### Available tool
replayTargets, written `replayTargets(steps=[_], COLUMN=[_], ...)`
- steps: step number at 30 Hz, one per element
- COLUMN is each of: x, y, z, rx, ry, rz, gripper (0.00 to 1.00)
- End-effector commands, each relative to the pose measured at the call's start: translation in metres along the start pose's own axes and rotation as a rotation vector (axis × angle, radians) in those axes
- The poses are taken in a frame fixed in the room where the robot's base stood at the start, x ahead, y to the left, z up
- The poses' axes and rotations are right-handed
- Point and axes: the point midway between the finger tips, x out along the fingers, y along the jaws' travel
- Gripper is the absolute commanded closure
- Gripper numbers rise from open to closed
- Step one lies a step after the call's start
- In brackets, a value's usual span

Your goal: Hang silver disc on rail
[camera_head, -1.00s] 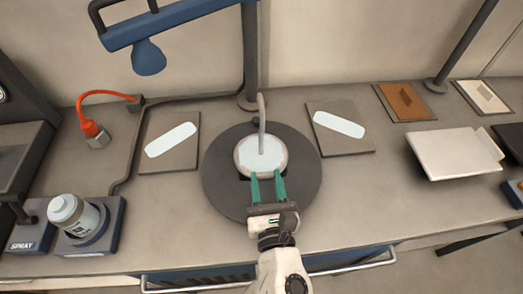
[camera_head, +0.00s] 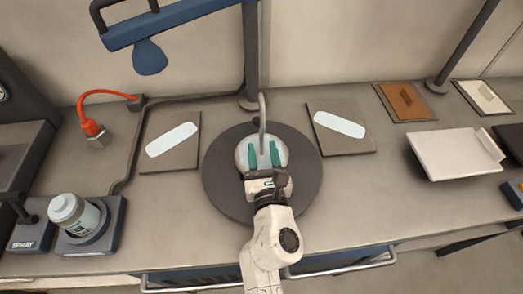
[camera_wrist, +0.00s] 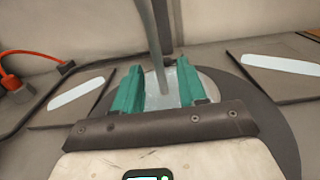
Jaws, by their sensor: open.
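The silver disc (camera_head: 243,151) is pale and round and sits on a dark round plate (camera_head: 220,185) at the middle of the bench. A grey curved stem (camera_head: 262,112) rises from it. My gripper (camera_head: 263,146) is open over the disc, its green fingers pointing toward the stem. In the wrist view the stem (camera_wrist: 158,50) shows between the open fingers of my gripper (camera_wrist: 161,80), with the disc (camera_wrist: 181,85) beyond and below. I cannot tell whether the fingers touch either. A blue overhead bar (camera_head: 180,14) crosses the top; I cannot tell if it is the rail.
A dark post (camera_head: 250,60) stands behind the plate. Grey panels with white strips lie left (camera_head: 172,140) and right (camera_head: 340,126). A red hose fitting (camera_head: 93,130) and a spray can (camera_head: 72,211) stand left. A white tray (camera_head: 450,155) lies right.

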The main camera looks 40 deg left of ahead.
Motion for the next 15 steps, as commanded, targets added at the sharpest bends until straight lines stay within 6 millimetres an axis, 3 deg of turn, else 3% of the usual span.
replayTargets(steps=[6,15], x=[0.0118,0.0131], y=[-0.0002,0.0000], z=[-0.0007,-0.0003], rx=[-0.001,0.000], ry=[0.001,0.001], rz=[0.000,0.000], gripper=[0.58,0.58])
